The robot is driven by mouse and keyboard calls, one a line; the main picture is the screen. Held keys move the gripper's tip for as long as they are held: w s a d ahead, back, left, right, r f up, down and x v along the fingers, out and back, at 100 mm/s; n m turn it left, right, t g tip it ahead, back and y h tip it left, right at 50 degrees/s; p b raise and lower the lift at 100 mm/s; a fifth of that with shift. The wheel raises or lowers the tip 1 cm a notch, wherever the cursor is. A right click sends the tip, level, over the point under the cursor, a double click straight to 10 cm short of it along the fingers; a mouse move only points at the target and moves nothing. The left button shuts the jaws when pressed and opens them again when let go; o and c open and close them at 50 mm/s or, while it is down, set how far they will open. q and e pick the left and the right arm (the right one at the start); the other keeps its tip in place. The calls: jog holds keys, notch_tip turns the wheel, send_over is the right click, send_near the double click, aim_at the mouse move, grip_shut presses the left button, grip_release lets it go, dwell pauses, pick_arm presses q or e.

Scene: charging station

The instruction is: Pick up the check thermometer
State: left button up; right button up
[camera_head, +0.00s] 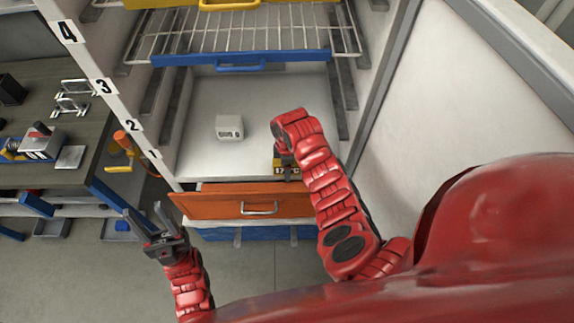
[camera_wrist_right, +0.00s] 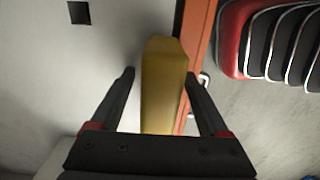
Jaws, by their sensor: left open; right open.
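A yellow device with dark markings, which looks like the check thermometer (camera_head: 291,164), lies on the white cabinet floor just behind the orange drawer front. My red right arm reaches over it and partly hides it. In the right wrist view the yellow body (camera_wrist_right: 164,85) lies between the two fingers of my right gripper (camera_wrist_right: 158,73), which is open. A gap shows beside the left finger; the right finger is close to the body, and I cannot tell if it touches. My left gripper (camera_head: 145,210) is open and empty, left of the drawer and away from the thermometer.
A small white box (camera_head: 229,127) stands on the cabinet floor left of my right arm. A wire shelf (camera_head: 235,35) with a blue front is above. The orange drawer front (camera_head: 240,203) has a metal handle. A dark workbench (camera_head: 60,130) is at left.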

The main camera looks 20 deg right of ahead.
grip_shut()
dwell(0.3)
jog(key=shift+r, duration=0.15)
